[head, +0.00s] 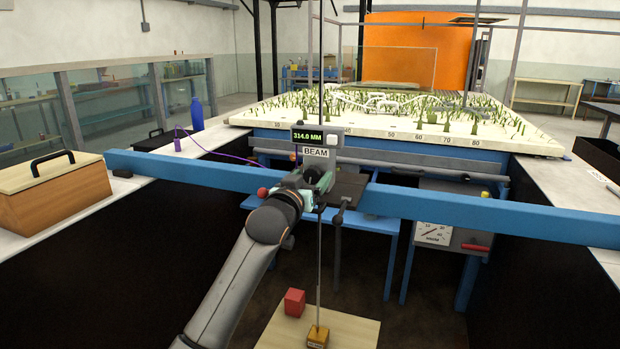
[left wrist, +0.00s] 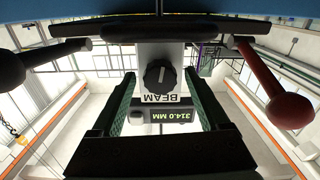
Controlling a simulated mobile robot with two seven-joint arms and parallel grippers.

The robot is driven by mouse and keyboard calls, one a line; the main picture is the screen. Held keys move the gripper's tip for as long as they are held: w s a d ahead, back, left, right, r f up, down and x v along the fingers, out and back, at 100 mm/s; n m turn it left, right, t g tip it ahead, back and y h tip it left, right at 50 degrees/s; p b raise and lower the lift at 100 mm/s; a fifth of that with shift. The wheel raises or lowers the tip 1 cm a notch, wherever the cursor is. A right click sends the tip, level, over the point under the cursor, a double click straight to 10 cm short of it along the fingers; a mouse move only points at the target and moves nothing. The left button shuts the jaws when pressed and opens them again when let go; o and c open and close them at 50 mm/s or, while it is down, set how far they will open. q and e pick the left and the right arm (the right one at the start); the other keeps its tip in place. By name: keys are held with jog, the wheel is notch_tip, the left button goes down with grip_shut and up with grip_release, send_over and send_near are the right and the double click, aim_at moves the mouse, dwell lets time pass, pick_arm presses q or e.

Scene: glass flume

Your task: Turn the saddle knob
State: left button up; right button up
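The saddle, with a green readout (head: 307,136) of 314.0 MM and a BEAM label, sits on the blue beam (head: 480,214). Its black pointer knob (left wrist: 160,75) shows in the left wrist view, on a pale face above the label; the picture is upside down. My left gripper (head: 308,186) is at the saddle in the head view. In the left wrist view its two green-lined fingers stand apart on either side of the knob, with visible gaps. The knob is largely hidden by the gripper in the head view. My right gripper is not in view.
A red-ended lever (left wrist: 285,105) and a black lever (left wrist: 12,70) flank the saddle. A thin rod hangs below to a brass block (head: 318,336), near a red cube (head: 294,302) on a board. A wooden box (head: 58,196) stands on the left ledge.

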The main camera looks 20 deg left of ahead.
pick_arm(q)
jog(key=shift+s, duration=0.1)
jog(key=s, duration=1.2)
jog(key=shift+s+a, duration=0.15)
jog(key=shift+a, duration=0.05)
dwell(1.0)
